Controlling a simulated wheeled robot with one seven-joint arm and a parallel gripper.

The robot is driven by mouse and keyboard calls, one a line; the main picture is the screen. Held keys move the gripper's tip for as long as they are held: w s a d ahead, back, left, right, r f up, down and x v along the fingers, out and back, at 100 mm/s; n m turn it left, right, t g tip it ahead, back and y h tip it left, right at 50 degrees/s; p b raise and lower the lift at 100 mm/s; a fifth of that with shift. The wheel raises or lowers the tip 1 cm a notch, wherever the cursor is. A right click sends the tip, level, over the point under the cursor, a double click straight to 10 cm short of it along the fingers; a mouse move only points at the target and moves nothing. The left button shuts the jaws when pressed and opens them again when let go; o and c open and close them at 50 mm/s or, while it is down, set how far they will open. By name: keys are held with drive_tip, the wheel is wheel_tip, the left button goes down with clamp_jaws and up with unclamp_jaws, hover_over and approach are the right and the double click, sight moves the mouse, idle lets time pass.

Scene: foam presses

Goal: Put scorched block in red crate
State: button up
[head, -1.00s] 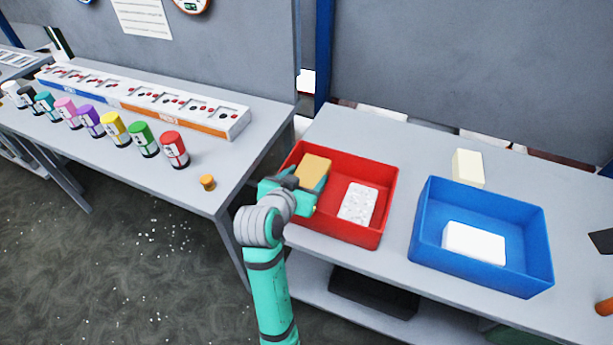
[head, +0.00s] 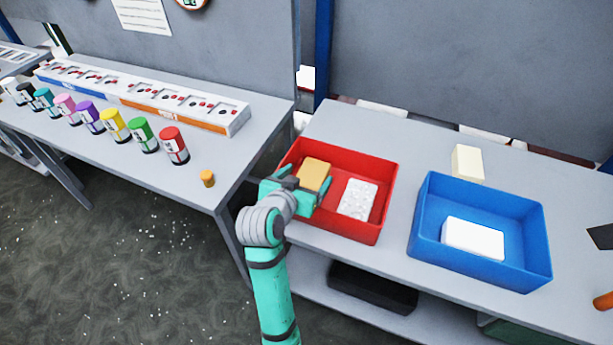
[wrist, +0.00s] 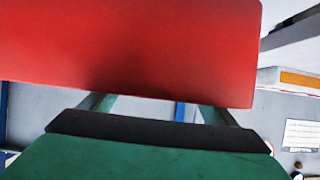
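The scorched block, tan-brown (head: 314,174), lies in the left part of the red crate (head: 365,231) in the head view. My gripper (head: 297,190) is at the crate's left side, close in front of the block, with its fingers spread. In the wrist view, a red surface, apparently the crate (wrist: 130,45), covers the fingertips of my gripper. A gap shows between the fingers, and I see no block in it. Whether a finger touches the block or the crate cannot be told.
A speckled white block (head: 358,199) also lies in the red crate. A blue crate (head: 428,236) to the right holds a white block (head: 473,237). A cream block (head: 467,163) stands behind it. Several coloured canisters stand on the left table (head: 240,155).

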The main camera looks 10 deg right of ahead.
drive_tip(key=shift+r, duration=0.1)
drive_tip(key=shift+r, duration=0.25)
drive_tip(key=v, duration=1.2)
drive_tip(key=shift+r, duration=0.3)
drive_tip(key=shift+w, duration=0.1)
